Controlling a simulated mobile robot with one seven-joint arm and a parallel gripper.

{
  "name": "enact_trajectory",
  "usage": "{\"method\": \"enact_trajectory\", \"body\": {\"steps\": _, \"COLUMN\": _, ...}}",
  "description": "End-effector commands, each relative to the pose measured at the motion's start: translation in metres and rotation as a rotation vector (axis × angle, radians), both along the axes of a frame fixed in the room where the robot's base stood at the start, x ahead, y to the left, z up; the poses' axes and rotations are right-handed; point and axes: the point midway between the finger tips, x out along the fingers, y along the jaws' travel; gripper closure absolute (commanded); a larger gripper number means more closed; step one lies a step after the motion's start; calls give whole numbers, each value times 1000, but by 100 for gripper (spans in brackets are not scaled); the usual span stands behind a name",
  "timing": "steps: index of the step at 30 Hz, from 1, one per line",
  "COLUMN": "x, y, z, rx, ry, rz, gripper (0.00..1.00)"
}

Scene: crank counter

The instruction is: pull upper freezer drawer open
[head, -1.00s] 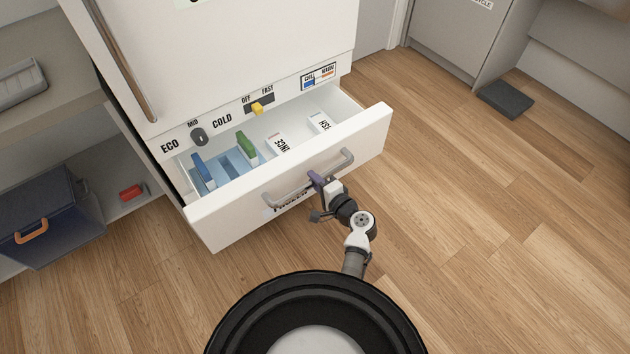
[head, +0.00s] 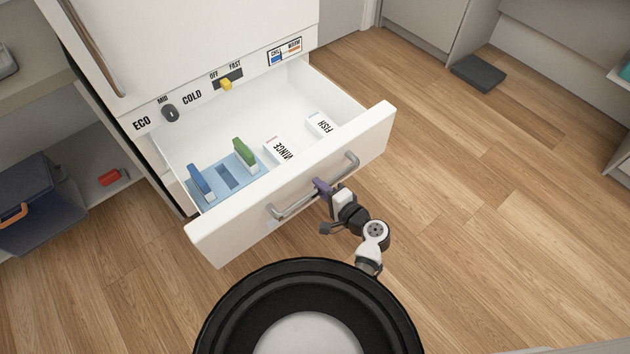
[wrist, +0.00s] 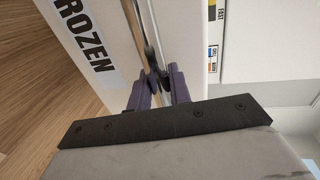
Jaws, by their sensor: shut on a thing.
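The upper freezer drawer (head: 222,239) is white and stands well out from the freezer, its inside showing in the head view. Its grey bar handle (head: 295,203) runs across the front. My gripper (head: 322,188) is shut on the handle, right of its middle. In the wrist view my gripper's purple fingers (wrist: 162,88) close around the handle bar (wrist: 146,40), beside the FROZEN label (wrist: 84,30) on the drawer front. Inside the drawer are a blue rack (head: 226,176) with a blue pack (head: 200,183) and a green pack (head: 245,154), and white boxes marked MINCE (head: 278,150) and FISH (head: 321,124).
The freezer body (head: 190,50) carries a yellow slider (head: 226,85) and a dark knob (head: 171,113) above the drawer. A dark blue bin (head: 38,205) and a red item (head: 110,177) are at left. A dark slab (head: 478,73) lies on the floor. Wooden floor at right is clear.

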Motion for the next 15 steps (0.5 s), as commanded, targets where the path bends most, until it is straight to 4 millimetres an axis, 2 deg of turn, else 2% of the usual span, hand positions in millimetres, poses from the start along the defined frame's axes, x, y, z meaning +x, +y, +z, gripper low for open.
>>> {"method": "enact_trajectory", "body": {"steps": 6, "x": -11, "y": -8, "z": -1, "rx": -1, "ry": 2, "rz": 0, "gripper": 100}}
{"method": "enact_trajectory", "body": {"steps": 15, "x": -14, "y": -10, "z": -1, "rx": 0, "ry": 1, "rz": 1, "gripper": 100}}
